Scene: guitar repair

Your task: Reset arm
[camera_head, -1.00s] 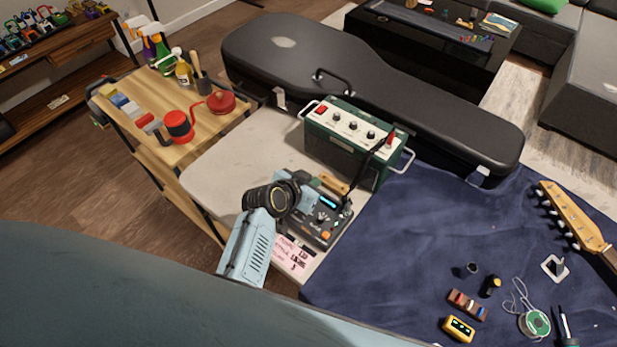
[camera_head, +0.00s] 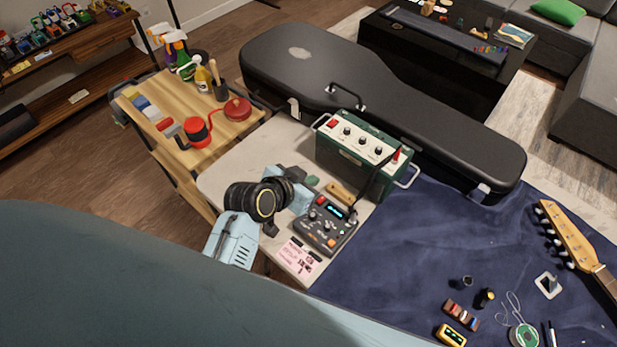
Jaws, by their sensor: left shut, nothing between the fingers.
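My left arm comes in from the lower left, with a pale blue link and a black ribbed joint over the pale tabletop (camera_head: 232,160). My left gripper (camera_head: 269,228) is small and dark beneath the joint, partly hidden by my arm. It is shut and empty, left of the pedal (camera_head: 326,226) and apart from it as far as I can see. My right gripper is not in view.
A green amplifier (camera_head: 362,160) stands behind the pedal, with a black guitar case (camera_head: 420,120) beyond. A wooden cart (camera_head: 190,150) with bottles and tools is at left. A dark blue cloth (camera_head: 430,250) at right holds a guitar neck (camera_head: 572,235) and small parts.

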